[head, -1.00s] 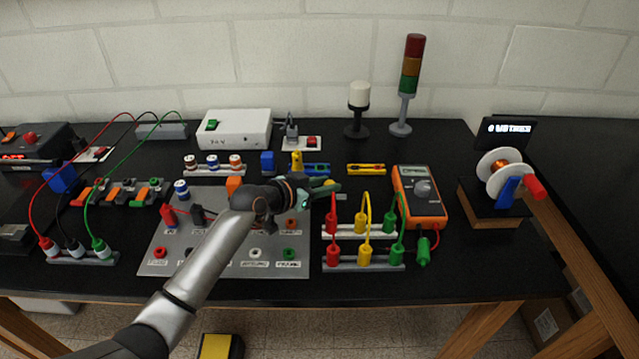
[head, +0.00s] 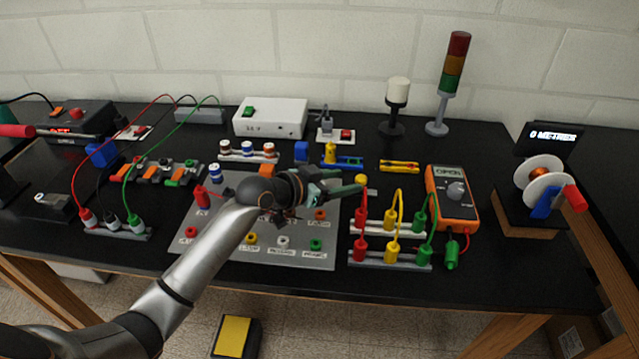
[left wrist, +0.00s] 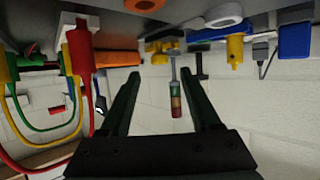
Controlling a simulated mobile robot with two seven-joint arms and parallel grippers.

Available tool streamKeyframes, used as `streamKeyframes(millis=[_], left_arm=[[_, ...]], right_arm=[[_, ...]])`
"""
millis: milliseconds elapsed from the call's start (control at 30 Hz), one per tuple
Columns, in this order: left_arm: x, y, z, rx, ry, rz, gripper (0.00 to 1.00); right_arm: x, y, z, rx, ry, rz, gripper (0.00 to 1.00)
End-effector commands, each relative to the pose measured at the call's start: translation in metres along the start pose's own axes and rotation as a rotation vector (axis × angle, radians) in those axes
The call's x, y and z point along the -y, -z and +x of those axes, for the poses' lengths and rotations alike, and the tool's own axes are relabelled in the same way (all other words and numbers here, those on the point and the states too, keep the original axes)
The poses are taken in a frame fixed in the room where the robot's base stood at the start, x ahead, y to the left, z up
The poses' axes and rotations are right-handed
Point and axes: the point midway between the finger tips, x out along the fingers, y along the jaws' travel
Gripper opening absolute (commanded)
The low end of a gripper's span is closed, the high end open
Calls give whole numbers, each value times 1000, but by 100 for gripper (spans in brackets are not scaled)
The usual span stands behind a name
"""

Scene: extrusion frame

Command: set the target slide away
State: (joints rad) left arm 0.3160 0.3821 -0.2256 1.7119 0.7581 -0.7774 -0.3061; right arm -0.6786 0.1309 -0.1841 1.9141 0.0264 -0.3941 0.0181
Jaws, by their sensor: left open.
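A blue rail (head: 348,163) lies on the bench beyond my left gripper, with an upright yellow piece (head: 330,155) at its left end. This looks like the target slide, but I cannot tell for sure. A yellow bar with dark parts (head: 399,167) lies to its right. My left gripper (head: 350,191) is open and empty, over the right edge of the grey panel, with a small yellow knob (head: 361,179) just beyond its tips. In the left wrist view both fingers (left wrist: 160,82) stand apart, with yellow and blue parts past them. My right gripper is not in view.
Red, yellow and green leads (head: 391,225) stand right of the gripper, beside an orange multimeter (head: 453,210). A grey socket panel (head: 300,255) lies under my arm. A white box (head: 270,118) and a signal tower (head: 450,85) stand at the back.

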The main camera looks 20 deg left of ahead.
Motion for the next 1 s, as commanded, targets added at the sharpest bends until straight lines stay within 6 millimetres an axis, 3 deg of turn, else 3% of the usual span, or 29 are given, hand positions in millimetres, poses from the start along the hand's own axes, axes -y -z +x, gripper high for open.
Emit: streamKeyframes(millis=[200,400,1000], left_arm=[[1,-1,-42,2,1,2,64],[0,-1,-66,1,0,0,64],[0,0,-73,0,0,-1,64]], right_arm=[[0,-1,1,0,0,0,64],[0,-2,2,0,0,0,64],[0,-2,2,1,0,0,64]])
